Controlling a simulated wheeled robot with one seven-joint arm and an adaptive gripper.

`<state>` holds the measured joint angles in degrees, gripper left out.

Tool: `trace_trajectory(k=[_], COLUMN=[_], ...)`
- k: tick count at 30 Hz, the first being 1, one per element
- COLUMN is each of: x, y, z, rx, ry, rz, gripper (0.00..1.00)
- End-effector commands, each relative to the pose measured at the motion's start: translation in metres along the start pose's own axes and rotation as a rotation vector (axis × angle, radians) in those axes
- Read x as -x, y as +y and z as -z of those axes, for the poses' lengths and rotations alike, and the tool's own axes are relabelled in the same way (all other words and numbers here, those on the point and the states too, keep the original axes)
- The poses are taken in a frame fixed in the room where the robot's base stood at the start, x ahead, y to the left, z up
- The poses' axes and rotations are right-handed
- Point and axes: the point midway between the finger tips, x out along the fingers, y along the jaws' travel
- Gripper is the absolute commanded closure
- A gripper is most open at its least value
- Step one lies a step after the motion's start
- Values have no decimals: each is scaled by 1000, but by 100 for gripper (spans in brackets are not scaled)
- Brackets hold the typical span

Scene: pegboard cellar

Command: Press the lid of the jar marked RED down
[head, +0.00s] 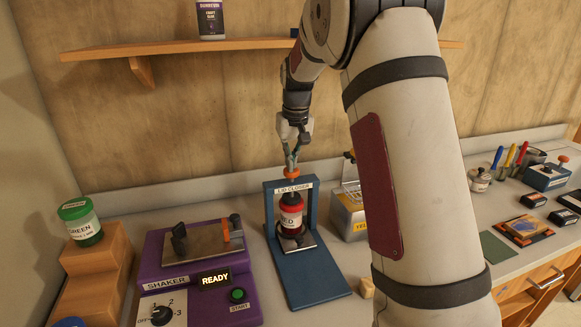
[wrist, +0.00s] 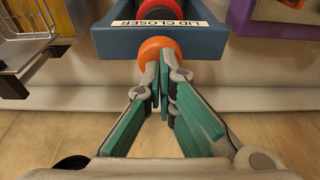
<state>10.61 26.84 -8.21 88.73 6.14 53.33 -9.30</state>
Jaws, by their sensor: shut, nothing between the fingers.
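The jar marked RED (head: 291,214) stands upright inside the blue lid closer (head: 319,289), under its top bar. The label is partly covered by glare and the frame. An orange knob (head: 291,172) sits on top of the closer, above the jar. My gripper (head: 291,160) is shut and empty, pointing down just above the knob. In the wrist view the shut fingertips (wrist: 162,98) overlap the orange knob (wrist: 158,50); whether they touch it I cannot tell. A bit of the red lid (wrist: 150,8) shows behind the closer's bar.
A purple shaker (head: 190,270) with a READY display stands left of the closer. A green jar (head: 80,222) stands on wooden steps (head: 98,262). A yellow-labelled metal box (head: 350,212) and a small wooden block (head: 366,287) are to the right. A shelf (head: 180,47) runs behind.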

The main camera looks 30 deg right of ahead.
Motion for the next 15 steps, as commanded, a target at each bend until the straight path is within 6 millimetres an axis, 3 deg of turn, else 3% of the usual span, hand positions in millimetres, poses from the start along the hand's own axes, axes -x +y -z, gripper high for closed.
trace_trajectory(k=[15], x=[-14], y=[0], z=[-3], rx=[0], ry=[-3], rz=[0], gripper=[100])
